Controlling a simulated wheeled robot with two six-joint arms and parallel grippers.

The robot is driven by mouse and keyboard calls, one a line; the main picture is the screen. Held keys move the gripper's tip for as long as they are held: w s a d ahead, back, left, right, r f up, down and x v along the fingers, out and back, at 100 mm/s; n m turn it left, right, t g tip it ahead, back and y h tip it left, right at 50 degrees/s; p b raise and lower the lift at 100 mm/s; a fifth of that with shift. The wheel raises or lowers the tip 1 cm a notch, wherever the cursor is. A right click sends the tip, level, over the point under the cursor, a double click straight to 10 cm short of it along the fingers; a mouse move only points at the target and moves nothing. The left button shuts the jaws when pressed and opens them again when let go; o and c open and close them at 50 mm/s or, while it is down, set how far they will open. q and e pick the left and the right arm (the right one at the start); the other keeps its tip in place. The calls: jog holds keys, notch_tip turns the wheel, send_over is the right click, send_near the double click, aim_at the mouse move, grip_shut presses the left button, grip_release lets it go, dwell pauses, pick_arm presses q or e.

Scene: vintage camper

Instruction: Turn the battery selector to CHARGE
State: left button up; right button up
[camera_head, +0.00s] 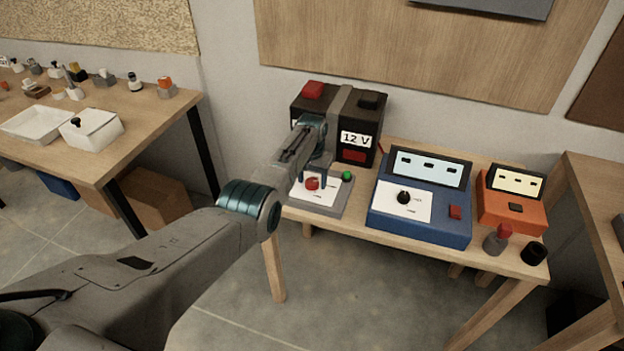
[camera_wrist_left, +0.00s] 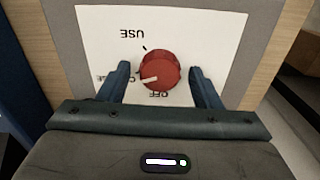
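The battery selector is a red round knob (camera_head: 312,184) on a white plate on a grey box (camera_head: 333,208), at the left end of the table. In the left wrist view the knob (camera_wrist_left: 160,71) has a white pointer mark directed left and slightly down, towards a label partly hidden by a finger. The upside-down labels USE (camera_wrist_left: 132,34) and OFF (camera_wrist_left: 158,95) are readable. My left gripper (camera_head: 313,178) is over the box from above. Its fingers (camera_wrist_left: 162,86) are spread, one each side of the knob, with visible gaps. My right gripper is not in view.
A black 12 V battery (camera_head: 368,118) stands behind the selector box, close to my gripper. A green button or lamp (camera_head: 347,175) is on the box. A blue meter unit (camera_head: 417,229) and an orange unit (camera_head: 512,214) stand to the right.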

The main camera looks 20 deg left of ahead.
aim_at(312, 181)
pick_arm(q)
jog(key=shift+r, duration=0.1)
notch_tip(312, 181, up, 11)
jog(key=b, duration=0.1)
jog(key=shift+f, duration=0.2)
dwell(0.4)
